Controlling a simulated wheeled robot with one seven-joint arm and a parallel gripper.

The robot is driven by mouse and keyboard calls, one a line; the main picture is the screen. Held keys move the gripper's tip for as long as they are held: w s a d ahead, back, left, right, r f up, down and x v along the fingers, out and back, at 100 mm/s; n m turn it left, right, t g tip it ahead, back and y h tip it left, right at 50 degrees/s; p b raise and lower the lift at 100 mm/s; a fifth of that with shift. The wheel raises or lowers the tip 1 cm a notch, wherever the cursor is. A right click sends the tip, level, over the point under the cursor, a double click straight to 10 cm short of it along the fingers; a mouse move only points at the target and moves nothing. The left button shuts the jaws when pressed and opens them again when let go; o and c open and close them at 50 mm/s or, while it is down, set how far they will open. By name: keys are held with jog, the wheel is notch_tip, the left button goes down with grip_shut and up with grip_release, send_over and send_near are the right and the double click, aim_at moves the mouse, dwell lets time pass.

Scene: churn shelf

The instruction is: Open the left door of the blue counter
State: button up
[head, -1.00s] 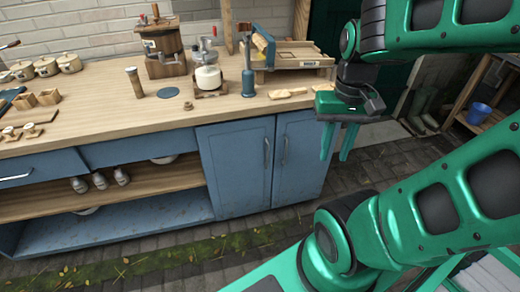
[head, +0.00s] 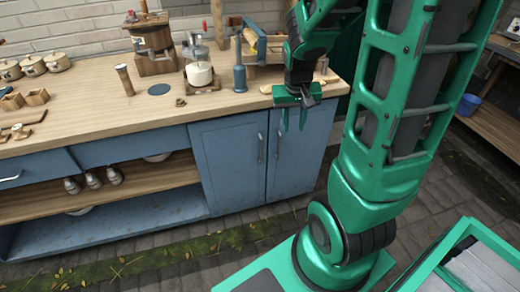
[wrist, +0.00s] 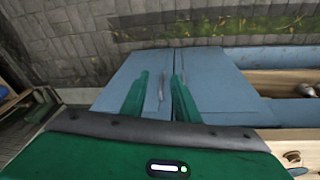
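The blue counter (head: 100,152) has two closed doors side by side at its right end. The left door (head: 228,165) has an upright metal handle (head: 261,148) near its right edge. The right door (head: 300,165) has its handle (head: 278,145) near its left edge. My gripper (head: 293,128) is open and empty, pointing down in front of the right door's upper part. The wrist view looks inverted, with the left door (wrist: 222,88) on the right. There, my gripper (wrist: 160,98) shows its fingers spread, with a handle (wrist: 162,87) visible between them. I cannot tell whether they touch anything.
The wooden countertop (head: 75,125) carries a grinder (head: 150,40), a glass jar (head: 199,74), a blue pump-like tool (head: 239,75) and small pots. An open shelf (head: 130,185) lies left of the doors. The paved floor (head: 200,240) before the doors is clear.

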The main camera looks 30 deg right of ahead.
jog(key=w+f+t, duration=0.1)
jog(key=w+f, duration=0.7)
jog(key=t, duration=0.1)
send_near(261, 147)
jog(key=shift+n, duration=0.3)
jog(key=x, duration=1.1)
jog(key=shift+w+f, duration=0.1)
jog(key=shift+f, duration=0.05)
grip_shut()
